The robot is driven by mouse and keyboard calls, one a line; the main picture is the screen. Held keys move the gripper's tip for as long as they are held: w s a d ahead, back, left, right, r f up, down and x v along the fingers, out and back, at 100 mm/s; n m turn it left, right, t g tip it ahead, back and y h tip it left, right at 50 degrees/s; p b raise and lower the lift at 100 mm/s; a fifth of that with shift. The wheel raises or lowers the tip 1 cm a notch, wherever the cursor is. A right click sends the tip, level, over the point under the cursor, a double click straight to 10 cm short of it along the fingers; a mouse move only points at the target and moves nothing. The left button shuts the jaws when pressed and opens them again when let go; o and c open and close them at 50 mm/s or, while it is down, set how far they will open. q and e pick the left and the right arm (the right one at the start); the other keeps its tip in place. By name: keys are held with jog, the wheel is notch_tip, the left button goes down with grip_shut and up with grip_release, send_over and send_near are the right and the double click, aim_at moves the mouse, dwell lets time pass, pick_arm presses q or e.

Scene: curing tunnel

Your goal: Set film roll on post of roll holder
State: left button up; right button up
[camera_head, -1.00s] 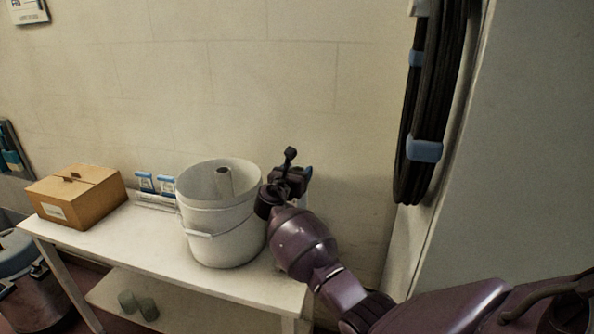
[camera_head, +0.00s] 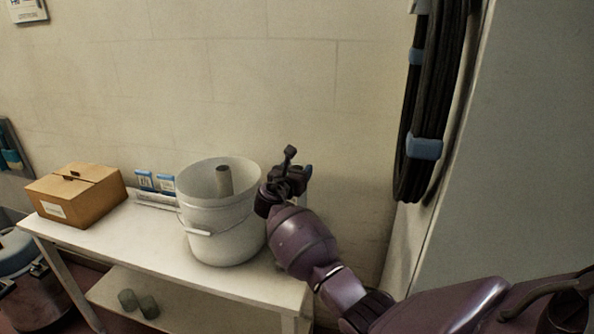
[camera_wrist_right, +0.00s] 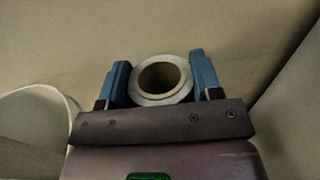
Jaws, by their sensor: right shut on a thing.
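My right gripper (camera_head: 290,178) is at the right end of the white table, just right of a white bucket. In the right wrist view its two blue fingers (camera_wrist_right: 160,78) are shut on the film roll (camera_wrist_right: 183,92), a pale ring with a brown core and an open hole facing the camera. In the head view the roll is hidden or too small to make out behind the gripper. I cannot identify a roll holder or its post in either view. My left gripper is not in view.
The white bucket (camera_head: 222,228) stands close to my right gripper, with a grey-brown tube (camera_head: 224,182) upright inside. A cardboard box (camera_head: 78,196) and blue-and-white packs (camera_head: 151,183) are further left on the table (camera_head: 150,245). Black cable coils (camera_head: 412,120) hang at the right.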

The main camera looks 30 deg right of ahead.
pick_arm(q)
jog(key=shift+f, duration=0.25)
pick_arm(e)
jog(key=shift+f, duration=0.45)
dwell(0.5)
jog(key=o, duration=1.2)
jog(key=shift+f, duration=0.15)
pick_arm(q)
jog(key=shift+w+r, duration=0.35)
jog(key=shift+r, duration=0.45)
pick_arm(e)
jog(key=v, duration=1)
jog(key=shift+s+a, duration=0.2)
jog(key=shift+a, duration=0.15)
